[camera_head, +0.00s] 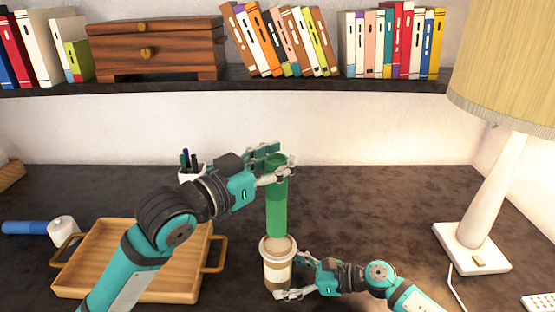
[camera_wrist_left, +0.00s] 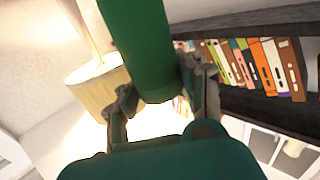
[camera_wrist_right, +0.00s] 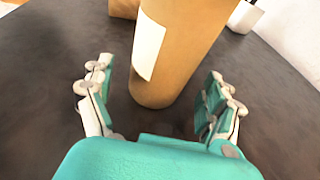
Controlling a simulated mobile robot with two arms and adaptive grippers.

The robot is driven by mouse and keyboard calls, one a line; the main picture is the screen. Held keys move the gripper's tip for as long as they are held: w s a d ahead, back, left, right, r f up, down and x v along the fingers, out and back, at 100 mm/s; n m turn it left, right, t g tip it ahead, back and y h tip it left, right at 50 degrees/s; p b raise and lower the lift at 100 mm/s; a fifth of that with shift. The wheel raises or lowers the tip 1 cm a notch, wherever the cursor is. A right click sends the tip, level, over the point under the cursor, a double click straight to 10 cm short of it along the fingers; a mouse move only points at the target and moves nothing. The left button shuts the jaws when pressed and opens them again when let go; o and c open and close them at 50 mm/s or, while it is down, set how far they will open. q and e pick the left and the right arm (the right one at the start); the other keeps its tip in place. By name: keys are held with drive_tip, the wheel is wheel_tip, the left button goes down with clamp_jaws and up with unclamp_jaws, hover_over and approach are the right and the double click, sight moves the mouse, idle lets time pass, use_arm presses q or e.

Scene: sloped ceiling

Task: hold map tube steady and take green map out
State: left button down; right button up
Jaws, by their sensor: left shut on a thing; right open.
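The green map (camera_head: 277,205) is a rolled green cylinder, standing upright above the map tube. My left gripper (camera_head: 270,166) is shut on its upper end; the map also shows between the fingers in the left wrist view (camera_wrist_left: 140,45). The map tube (camera_head: 277,272) is brown with a white label and a pale rim, and stands upright on the desk.
A wooden tray (camera_head: 100,262) with handles lies at the left, beside a white and blue object (camera_head: 40,229). A pen cup (camera_head: 190,175) stands behind my left arm. A lamp (camera_head: 490,205) stands at the right. A shelf (camera_head: 300,84) with books and a box hangs above.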

drive_tip(key=v, duration=1)
drive_tip(key=shift+s+d, duration=0.1)
drive_tip(key=shift+d, duration=0.05)
